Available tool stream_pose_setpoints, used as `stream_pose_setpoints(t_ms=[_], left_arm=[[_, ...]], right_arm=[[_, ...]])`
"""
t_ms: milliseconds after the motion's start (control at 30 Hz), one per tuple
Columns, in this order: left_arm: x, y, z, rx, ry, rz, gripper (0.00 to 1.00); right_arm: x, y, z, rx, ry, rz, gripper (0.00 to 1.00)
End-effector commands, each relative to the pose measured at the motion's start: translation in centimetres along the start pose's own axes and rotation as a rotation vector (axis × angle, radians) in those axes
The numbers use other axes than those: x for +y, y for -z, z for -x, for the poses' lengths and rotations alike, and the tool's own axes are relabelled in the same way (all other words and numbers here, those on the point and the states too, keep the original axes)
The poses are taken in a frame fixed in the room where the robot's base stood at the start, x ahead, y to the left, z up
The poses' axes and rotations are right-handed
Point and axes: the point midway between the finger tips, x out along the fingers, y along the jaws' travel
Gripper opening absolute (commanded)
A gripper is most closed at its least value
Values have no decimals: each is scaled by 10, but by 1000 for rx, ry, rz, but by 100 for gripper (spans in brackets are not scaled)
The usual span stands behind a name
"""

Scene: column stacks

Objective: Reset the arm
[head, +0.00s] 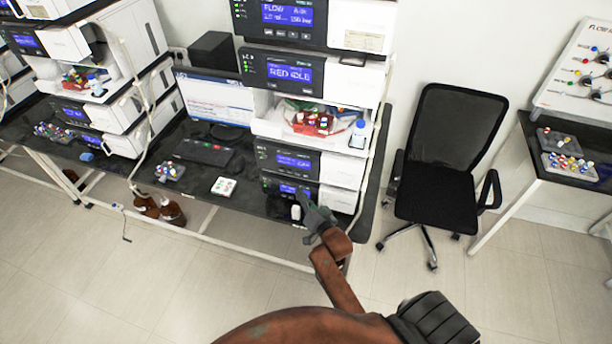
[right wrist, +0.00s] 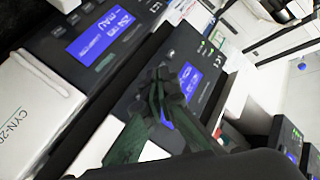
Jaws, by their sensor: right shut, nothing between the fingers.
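My right arm reaches up from the bottom of the head view. Its right gripper (head: 306,203) is at the bottom unit (head: 338,199) of the middle column stack, in front of its blue display. In the right wrist view, the dark green fingers of the right gripper (right wrist: 166,88) are together with nothing between them, in front of a dark panel with a lit blue screen (right wrist: 190,79). I cannot tell whether the fingertips touch the panel. My left gripper is in neither view.
A black office chair (head: 440,165) stands right of the stack. The black bench (head: 245,198) holds a keyboard (head: 203,151), a white tray (head: 224,187) and a vial rack (head: 170,172). Brown bottles (head: 172,212) stand below. The floor in front is clear.

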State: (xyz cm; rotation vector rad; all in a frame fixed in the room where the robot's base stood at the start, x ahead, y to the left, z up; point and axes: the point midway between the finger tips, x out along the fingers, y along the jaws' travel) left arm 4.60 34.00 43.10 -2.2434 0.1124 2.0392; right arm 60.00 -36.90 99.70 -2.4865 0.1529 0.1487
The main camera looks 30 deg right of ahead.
Motion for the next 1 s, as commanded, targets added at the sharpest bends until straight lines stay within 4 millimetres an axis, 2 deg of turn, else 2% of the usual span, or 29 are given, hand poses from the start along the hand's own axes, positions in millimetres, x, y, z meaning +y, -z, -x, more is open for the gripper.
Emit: stream_pose_setpoints(t_ms=[767,867,967,1000], left_arm=[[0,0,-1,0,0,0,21],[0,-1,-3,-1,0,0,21],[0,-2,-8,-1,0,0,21],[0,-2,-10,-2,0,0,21]], right_arm=[[2,-4,0,-5,-3,2,0],[16,-24,-1,-36,-22,19,0],[44,-68,1,-104,-60,60,0],[60,-91,3,-139,-78,83,0]])
